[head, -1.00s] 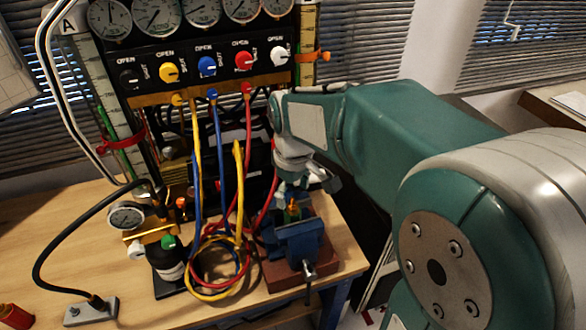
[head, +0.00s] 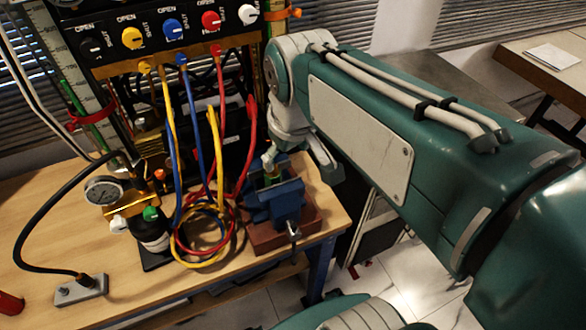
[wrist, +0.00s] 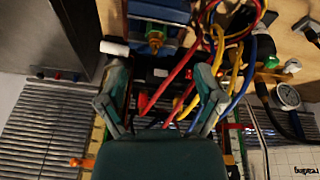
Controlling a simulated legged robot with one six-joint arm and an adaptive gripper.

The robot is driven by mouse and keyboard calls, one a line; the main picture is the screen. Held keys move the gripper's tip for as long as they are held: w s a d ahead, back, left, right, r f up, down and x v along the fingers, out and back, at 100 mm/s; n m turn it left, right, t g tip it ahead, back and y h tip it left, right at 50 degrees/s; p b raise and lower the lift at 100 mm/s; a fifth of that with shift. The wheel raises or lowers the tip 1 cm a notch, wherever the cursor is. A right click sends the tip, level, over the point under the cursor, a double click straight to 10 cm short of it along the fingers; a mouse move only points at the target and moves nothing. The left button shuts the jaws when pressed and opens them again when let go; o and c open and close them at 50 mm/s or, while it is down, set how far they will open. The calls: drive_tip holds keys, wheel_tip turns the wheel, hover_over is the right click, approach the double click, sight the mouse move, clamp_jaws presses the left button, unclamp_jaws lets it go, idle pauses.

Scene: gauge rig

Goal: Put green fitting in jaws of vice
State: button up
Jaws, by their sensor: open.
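The blue vice (head: 284,205) stands on a reddish-brown base at the table's right front corner. The green fitting (head: 271,176) shows at the top of the vice, seemingly between its jaws. In the wrist view the fitting (wrist: 155,40) shows a brass top and a green lower part against the blue vice (wrist: 175,48). How deep it sits is unclear. My gripper (head: 298,164) is just behind and above the vice. In the wrist view its two fingers (wrist: 163,104) are spread with nothing held between them, and the fitting is apart from them.
Yellow, blue and red hoses (head: 205,235) hang in a coil just left of the vice. A black bottle with a gauge (head: 103,190) stands further left. The valve panel (head: 170,38) rises behind.

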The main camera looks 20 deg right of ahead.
drive_tip(key=s+f+m+t, duration=0.2)
drive_tip(key=s, duration=0.4)
drive_tip(key=shift+f+m+t, duration=0.3)
drive_tip(key=shift+f+m, duration=0.1)
